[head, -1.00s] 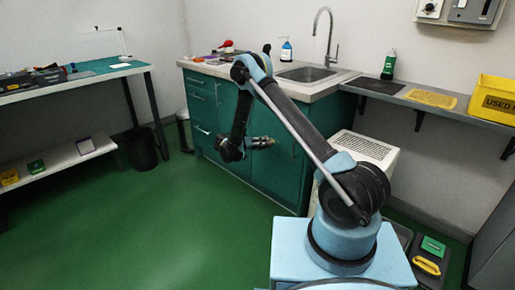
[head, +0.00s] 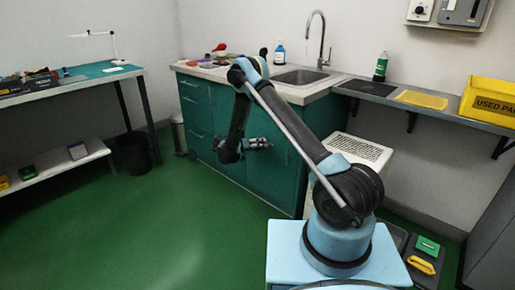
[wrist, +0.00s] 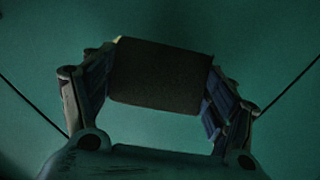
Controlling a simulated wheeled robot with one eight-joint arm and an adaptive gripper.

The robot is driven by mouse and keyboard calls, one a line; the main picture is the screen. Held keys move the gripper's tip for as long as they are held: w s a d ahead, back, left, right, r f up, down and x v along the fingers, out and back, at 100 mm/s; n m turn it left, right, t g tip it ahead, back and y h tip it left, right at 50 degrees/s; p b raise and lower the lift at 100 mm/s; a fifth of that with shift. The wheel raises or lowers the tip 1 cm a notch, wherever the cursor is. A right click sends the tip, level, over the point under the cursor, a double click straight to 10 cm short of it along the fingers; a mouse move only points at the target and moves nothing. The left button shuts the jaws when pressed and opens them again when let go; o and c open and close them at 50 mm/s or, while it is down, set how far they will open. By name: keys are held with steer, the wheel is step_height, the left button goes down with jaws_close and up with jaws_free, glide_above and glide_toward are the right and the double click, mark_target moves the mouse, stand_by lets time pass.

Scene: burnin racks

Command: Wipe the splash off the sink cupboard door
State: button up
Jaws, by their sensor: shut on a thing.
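The dark green sink cupboard (head: 275,178) stands under the steel sink. My gripper (head: 268,143) is in front of its doors at mid height. In the wrist view my gripper (wrist: 160,78) is shut on a dark, block-shaped pad (wrist: 158,76), with a finger on each side. A small yellow-green edge shows at the pad's upper left corner. The green door surface (wrist: 185,22) fills the background behind the pad. I cannot tell whether the pad touches the door. No splash can be made out in either view; the pad and arm hide part of the door.
A white slatted unit (head: 358,150) stands right of the cupboard, under a wall shelf (head: 395,97). A black bin (head: 133,154) and a workbench (head: 85,78) are at left. Boxes with green and yellow items (head: 425,262) lie at lower right. The green floor in front is clear.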

mark_target(275, 148)
steer(key=shift+w+d, duration=0.6)
steer(key=shift+w, duration=0.2)
stand_by(0.4)
steer(key=shift+s+d, duration=0.1)
steer(key=shift+s+d, duration=1.1)
steer(key=shift+d, duration=0.25)
steer(key=shift+s+d, duration=0.5)
steer(key=shift+d, duration=0.3)
steer(key=shift+s+d, duration=0.5)
steer(key=shift+d, duration=0.25)
steer(key=shift+w+a, duration=0.5)
steer(key=shift+a, duration=0.35)
steer(key=shift+w+a, duration=0.5)
steer(key=shift+a, duration=0.3)
steer(key=shift+w+a, duration=1.25)
steer(key=shift+a, duration=0.1)
steer(key=shift+s, duration=0.1)
